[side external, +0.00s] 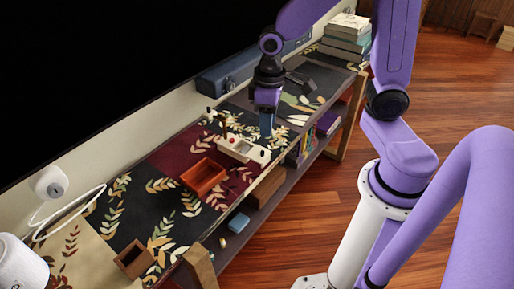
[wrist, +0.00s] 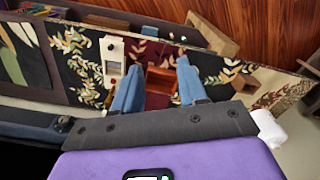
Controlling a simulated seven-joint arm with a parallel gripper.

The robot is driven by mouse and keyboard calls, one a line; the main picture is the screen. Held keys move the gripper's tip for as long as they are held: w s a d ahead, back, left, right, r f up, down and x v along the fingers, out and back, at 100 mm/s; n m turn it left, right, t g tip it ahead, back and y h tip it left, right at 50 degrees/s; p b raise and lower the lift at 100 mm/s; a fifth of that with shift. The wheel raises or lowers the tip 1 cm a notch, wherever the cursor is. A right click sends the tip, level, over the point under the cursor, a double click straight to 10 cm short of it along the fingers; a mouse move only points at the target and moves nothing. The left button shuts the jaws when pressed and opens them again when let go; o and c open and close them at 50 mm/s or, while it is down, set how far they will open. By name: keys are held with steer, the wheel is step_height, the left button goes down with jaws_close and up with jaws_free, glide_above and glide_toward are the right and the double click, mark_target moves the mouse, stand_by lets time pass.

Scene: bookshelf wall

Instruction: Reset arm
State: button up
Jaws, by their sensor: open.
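My gripper (side external: 267,126) hangs over the patterned shelf top (side external: 122,222) in the side view, with its blue fingers pointing down. It stands above the area behind a white box-like object (side external: 243,150). In the wrist view my gripper (wrist: 157,78) shows two blue fingers spread apart with nothing held between them. A red-orange open box (wrist: 158,82) appears beyond and between the fingers, apart from them. The same red-orange box (side external: 203,177) sits on the shelf top in the side view. The white object (wrist: 113,62) lies left of the fingers in the wrist view.
A small brown open box (side external: 135,258) stands at the near end. A long blue case (side external: 228,75) lies along the wall, and stacked books (side external: 347,35) stand at the far end. The lower shelf holds books (side external: 305,147) and a blue item (side external: 238,222). Wooden floor (side external: 455,95) is clear.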

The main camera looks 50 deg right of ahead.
steer(key=s+a+r+n, duration=0.1)
steer(key=s+n, duration=0.3)
steer(key=s, duration=0.4)
steer(key=s+a+r+n, duration=0.1)
steer(key=s+r+n, duration=0.2)
steer(key=s, duration=0.5)
steer(key=shift+r+n, duration=0.15)
steer(key=shift+n, duration=0.35)
